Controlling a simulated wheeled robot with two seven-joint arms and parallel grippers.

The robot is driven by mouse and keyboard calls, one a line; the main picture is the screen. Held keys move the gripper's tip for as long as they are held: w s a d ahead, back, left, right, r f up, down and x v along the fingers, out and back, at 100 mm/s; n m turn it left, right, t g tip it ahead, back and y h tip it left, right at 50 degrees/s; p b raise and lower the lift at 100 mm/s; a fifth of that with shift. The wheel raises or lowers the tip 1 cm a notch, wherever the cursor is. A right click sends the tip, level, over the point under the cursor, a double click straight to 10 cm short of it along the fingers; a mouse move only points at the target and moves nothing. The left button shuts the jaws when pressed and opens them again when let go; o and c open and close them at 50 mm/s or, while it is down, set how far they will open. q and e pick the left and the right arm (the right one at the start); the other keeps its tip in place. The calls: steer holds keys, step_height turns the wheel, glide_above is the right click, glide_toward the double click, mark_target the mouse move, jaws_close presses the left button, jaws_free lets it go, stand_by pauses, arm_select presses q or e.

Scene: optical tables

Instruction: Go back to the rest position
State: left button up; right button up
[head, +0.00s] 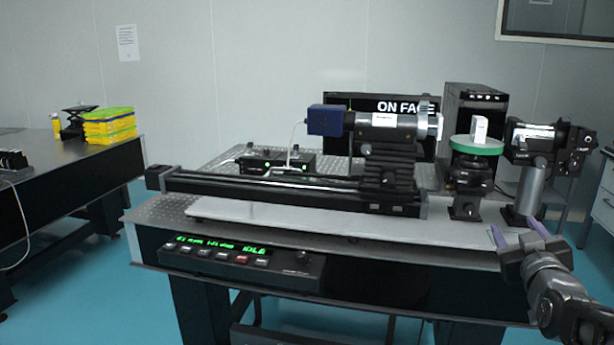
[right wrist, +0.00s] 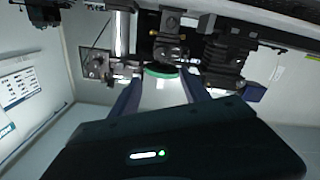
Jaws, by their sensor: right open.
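My right gripper (head: 520,236) is at the lower right in the head view, at the front right edge of the optical table (head: 163,215). Its two purple-tipped fingers are apart and nothing shows between them. In the right wrist view the open fingers (right wrist: 160,95) reach toward the optics, which appear upside down. The green round stage (head: 476,146) with a small white block (head: 480,130) on it stands beyond the gripper, apart from it. The green disc also shows in the right wrist view (right wrist: 160,74). My left gripper is not in view.
A blue-ended camera (head: 326,120) sits above a long black rail (head: 270,187). A lens mount (head: 538,140) stands at the right. A control box (head: 240,259) with green digits hangs at the front edge. Another table (head: 60,170) with yellow boxes (head: 109,125) stands left; floor lies between.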

steer(key=s+a+f+m+g+y+p, duration=0.1)
steer(key=a+f+g+y, duration=0.1)
steer(key=a+f, duration=0.65)
steer(key=a+f+m+g+y+p, duration=0.2)
steer(key=a+f+g, duration=0.1)
steer(key=f, duration=1)
steer(key=s+a+f+m+g+y+p, duration=0.15)
steer(key=a+f, duration=0.35)
steer(key=f, duration=0.6)
steer(key=s+a+f+g+y+p, duration=0.3)
steer(key=s+a+f+g, duration=0.2)
steer(key=s+a+f, duration=0.7)
steer(key=s+a+f+n+g+p, duration=0.1)
steer(key=s+a+f+g, duration=0.1)
steer(key=s+a, duration=0.3)
steer(key=s+a+f+n+g+y+p, duration=0.1)
steer(key=s+a+f+g, duration=0.1)
steer(key=s+a, duration=0.3)
steer(key=s+g, duration=0.1)
steer(key=s, duration=0.3)
steer(key=shift+a+p, duration=0.35)
steer(key=shift+a, duration=0.05)
steer(key=shift+y, duration=0.25)
steer(key=shift+c, duration=0.2)
